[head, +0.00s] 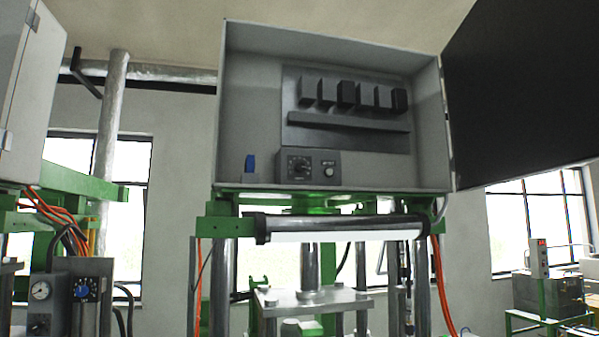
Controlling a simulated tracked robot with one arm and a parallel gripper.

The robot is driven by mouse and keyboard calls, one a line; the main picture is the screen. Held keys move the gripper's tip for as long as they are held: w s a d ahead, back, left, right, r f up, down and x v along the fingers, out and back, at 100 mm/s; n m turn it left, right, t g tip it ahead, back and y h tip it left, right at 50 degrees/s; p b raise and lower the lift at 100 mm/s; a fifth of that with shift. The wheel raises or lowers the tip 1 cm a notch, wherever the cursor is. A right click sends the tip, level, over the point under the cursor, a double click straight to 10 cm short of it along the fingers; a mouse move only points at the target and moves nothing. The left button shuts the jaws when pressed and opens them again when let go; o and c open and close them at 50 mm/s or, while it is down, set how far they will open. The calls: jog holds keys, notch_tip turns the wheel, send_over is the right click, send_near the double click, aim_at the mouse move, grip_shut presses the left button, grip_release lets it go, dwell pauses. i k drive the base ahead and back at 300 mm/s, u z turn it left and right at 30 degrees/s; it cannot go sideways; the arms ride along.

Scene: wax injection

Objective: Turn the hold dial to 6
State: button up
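I see several dials, and their labels are too small to read, so I cannot tell which is the hold dial. A dark dial (299,167) with a scale sits on a grey control box (316,182) inside the open cabinet, beside a small light knob (328,171). At the lower left, a dial with a blue centre (86,289) is on a dark panel. Beside it, a grey box carries a round white gauge (40,290) and a dark knob (39,326). No setting can be read. My gripper does not show in this view.
The open grey cabinet (232,110) stands on a green frame (215,226) with its dark door (520,90) swung right. Orange hoses (442,290) and metal columns (422,290) are below. Another cabinet (30,90) is at left. A green table (535,322) with equipment stands far right.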

aim_at(301, 167)
jog(key=u, duration=0.75)
jog(key=k, duration=0.1)
jog(key=z, duration=1.35)
jog(key=i, duration=1.55)
jog(key=u, duration=0.45)
jog(key=i, duration=0.9)
jog(key=u, duration=0.65)
